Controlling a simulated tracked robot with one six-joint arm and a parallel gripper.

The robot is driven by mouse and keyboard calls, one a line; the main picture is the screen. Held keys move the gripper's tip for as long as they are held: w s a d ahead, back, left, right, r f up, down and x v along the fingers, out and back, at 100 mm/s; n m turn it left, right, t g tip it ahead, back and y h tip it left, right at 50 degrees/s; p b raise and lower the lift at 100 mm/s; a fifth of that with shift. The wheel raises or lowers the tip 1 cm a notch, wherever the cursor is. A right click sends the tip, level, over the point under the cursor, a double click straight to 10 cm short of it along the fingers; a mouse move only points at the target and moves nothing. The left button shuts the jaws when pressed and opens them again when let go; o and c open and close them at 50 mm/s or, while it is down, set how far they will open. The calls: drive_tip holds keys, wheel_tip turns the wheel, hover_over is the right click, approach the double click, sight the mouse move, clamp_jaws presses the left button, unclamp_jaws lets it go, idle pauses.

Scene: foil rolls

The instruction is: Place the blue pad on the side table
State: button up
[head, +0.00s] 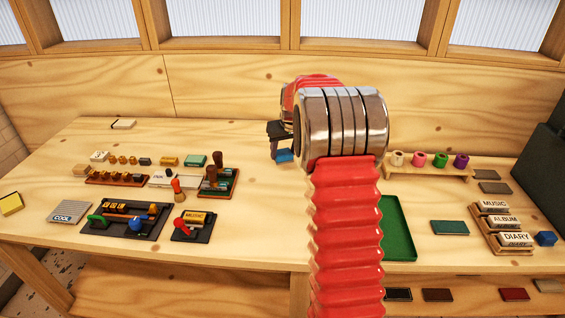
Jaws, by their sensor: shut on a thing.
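My gripper (279,144) hangs at the upper middle of the head view, over the bare centre of the wooden workbench (250,238). It is shut on a small blue block-like thing, the blue pad (285,156), at its lower end. The red arm and metal wrist hide part of the gripper. I cannot tell from this view whether the pad touches the bench. No separate side table can be made out for certain.
Stamps and blocks stand on dark trays (124,220) at left. A green tray (397,230) lies right of my arm.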

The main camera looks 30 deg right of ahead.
sight(284, 162)
wheel_tip(284, 162, down, 5)
idle(0.7)
drive_tip(key=o, duration=1.4)
